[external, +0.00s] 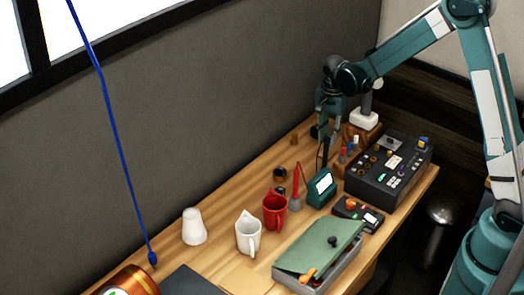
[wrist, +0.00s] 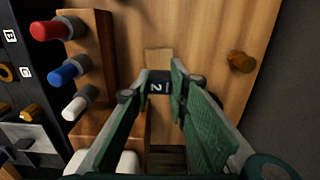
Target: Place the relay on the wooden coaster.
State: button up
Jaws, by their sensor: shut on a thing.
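My gripper (wrist: 160,90) points down over the back part of the wooden table, and it also shows in the external view (external: 325,128). Its green fingers are shut on a small dark block with a white character on it, which looks like the relay (wrist: 159,82). In the external view the block is too small to make out. A pale wooden square (wrist: 158,60), possibly the coaster, shows just beyond the fingertips in the wrist view. The block hides its near edge. I cannot tell whether they touch.
A wooden rack with red (wrist: 50,29), blue (wrist: 68,71) and white (wrist: 78,104) plugs stands close on the left in the wrist view. A wooden knob (wrist: 240,61) lies right. A black control box (external: 388,168), teal meter (external: 321,188) and red mug (external: 275,210) stand nearby.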

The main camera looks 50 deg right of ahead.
aim_at(330, 136)
jog(key=shift+f, duration=0.15)
jog(key=shift+f, duration=1.75)
jog(key=shift+f, duration=0.2)
jog(key=o, duration=0.8)
jog(key=shift+r, duration=0.1)
jog(key=shift+r, duration=0.2)
jog(key=shift+r, duration=5.95)
